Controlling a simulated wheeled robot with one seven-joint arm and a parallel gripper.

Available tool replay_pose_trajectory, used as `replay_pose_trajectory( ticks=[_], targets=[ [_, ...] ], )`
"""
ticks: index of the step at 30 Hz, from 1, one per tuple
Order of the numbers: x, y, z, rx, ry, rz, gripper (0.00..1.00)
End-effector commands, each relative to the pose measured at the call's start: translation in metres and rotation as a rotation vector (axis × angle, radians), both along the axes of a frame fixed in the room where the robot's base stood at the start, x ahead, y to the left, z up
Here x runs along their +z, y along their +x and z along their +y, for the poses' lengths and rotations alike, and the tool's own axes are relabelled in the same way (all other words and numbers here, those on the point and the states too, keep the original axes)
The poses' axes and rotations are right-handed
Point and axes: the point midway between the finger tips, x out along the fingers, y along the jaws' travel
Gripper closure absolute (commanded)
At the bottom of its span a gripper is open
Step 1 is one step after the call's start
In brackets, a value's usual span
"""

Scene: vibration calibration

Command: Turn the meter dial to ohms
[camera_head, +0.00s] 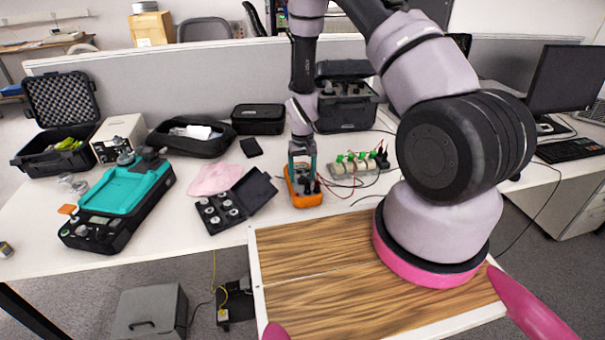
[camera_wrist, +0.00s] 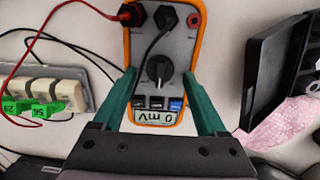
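The meter (camera_head: 306,196) is an orange-cased multimeter with a grey face, on the white bench in the head view. In the wrist view the meter (camera_wrist: 144,50) appears upside down, with a black dial (camera_wrist: 159,71) at its middle and a display (camera_wrist: 155,117) that seems to read 0 mV. Red and black leads plug into its far end. My gripper (camera_wrist: 160,80) is open, its two green fingers either side of the dial; in the head view my gripper (camera_head: 301,150) is right over the meter. I cannot tell whether the fingers touch the case.
A power strip (camera_head: 359,164) with green-tagged plugs stands right of the meter; it also shows in the wrist view (camera_wrist: 45,90). An open black case (camera_head: 240,199) and pink cloth (camera_head: 214,180) lie left. A teal device (camera_head: 118,198) is further left.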

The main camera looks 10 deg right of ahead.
Motion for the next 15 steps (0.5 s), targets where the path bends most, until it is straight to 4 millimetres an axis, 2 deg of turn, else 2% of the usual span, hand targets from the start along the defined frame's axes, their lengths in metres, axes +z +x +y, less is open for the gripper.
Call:
replay_pose_trajectory(
  ticks=[5,15],
  targets=[
    [0.010,0.001,0.000,0.000,0.000,-0.002,0.25],
    [0.076,0.001,0.000,0.001,0.001,-0.004,0.25]
  ],
)
